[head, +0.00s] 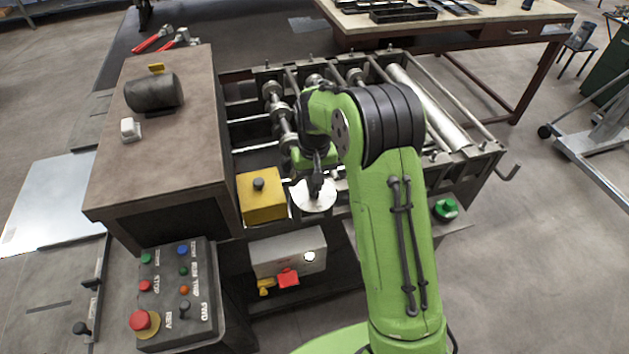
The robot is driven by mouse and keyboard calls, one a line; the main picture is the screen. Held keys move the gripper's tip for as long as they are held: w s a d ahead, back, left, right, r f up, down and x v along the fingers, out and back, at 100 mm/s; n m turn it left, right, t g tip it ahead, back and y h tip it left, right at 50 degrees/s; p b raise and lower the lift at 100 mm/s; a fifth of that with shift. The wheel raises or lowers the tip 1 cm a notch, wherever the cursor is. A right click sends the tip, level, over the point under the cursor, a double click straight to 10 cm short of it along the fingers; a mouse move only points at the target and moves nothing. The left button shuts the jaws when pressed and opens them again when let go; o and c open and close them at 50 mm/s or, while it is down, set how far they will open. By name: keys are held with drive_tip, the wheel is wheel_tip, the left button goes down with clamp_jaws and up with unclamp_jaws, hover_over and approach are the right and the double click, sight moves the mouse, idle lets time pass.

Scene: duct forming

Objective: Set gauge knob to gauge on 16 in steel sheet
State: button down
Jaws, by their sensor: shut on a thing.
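My green arm reaches over the duct-forming machine. My gripper (316,190) points down at a round white dial plate (304,203) on the machine's near side. The gripper is dark and is shut at the middle of the dial, where the gauge knob sits. The knob is hidden behind the fingers, and the dial markings are too small to read. A bare grey steel sheet (48,200) lies at the far left; I cannot tell its gauge from here.
A yellow box with a black knob (261,196) stands just left of the dial. The control panel (180,292), with several buttons and a red emergency stop, is at the lower left. A green knob (445,208) is right of my arm. Rollers (430,105) lie behind.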

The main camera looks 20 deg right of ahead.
drive_tip(key=shift+w+r, duration=0.15)
drive_tip(key=shift+r, duration=0.05)
drive_tip(key=c, duration=1.5)
unclamp_jaws()
drive_tip(key=o, duration=0.3)
drive_tip(key=shift+f, duration=0.15)
wheel_tip(320, 180, up, 16)
drive_tip(key=shift+f+p, duration=0.1)
drive_tip(key=shift+p, duration=0.7)
